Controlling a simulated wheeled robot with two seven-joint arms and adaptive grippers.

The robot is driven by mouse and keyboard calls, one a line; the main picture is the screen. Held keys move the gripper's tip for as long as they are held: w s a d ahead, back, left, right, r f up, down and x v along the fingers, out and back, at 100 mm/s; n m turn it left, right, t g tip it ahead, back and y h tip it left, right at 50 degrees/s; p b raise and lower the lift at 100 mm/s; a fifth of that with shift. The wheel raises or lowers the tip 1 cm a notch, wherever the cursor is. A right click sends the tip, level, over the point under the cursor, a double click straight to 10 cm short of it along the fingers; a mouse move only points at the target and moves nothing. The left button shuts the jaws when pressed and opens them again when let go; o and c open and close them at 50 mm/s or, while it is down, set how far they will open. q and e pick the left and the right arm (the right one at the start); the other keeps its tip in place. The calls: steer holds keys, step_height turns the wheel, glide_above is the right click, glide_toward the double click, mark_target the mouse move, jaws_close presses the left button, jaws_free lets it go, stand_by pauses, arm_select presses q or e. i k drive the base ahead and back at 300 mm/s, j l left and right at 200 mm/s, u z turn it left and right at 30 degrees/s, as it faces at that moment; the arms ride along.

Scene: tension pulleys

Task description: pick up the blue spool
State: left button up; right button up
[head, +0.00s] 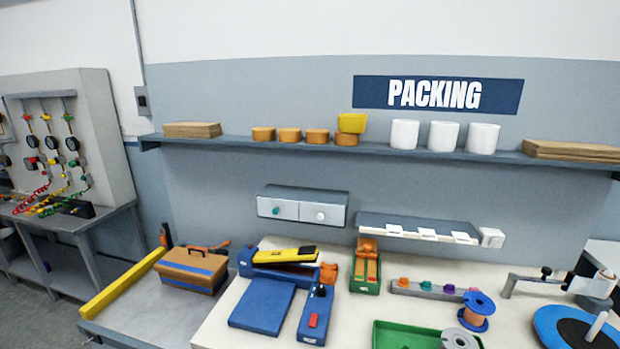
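The blue spool (481,301) is on the right part of the white worktable in the head view. It has blue flanges with an orange winding between them. It stands at the back right corner of a green tray (392,328), just behind a grey spool (459,338) that is cut off by the lower edge. I cannot tell whether the blue spool touches the tray. Neither of my grippers is in view.
Behind the spool is a grey strip (408,288) with coloured knobs. To the right are a metal arm device (535,280) and a large blue disc (551,325) with a white spindle. Blue tools (262,307) and a brown toolbox (191,268) lie to the left. A shelf (375,149) runs above.

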mark_target(476, 311)
steer(key=z, duration=1.3)
steer(key=j+u, duration=0.35)
steer(key=i+j+u, duration=0.1)
steer(key=j+u, duration=0.25)
steer(key=j, duration=0.2)
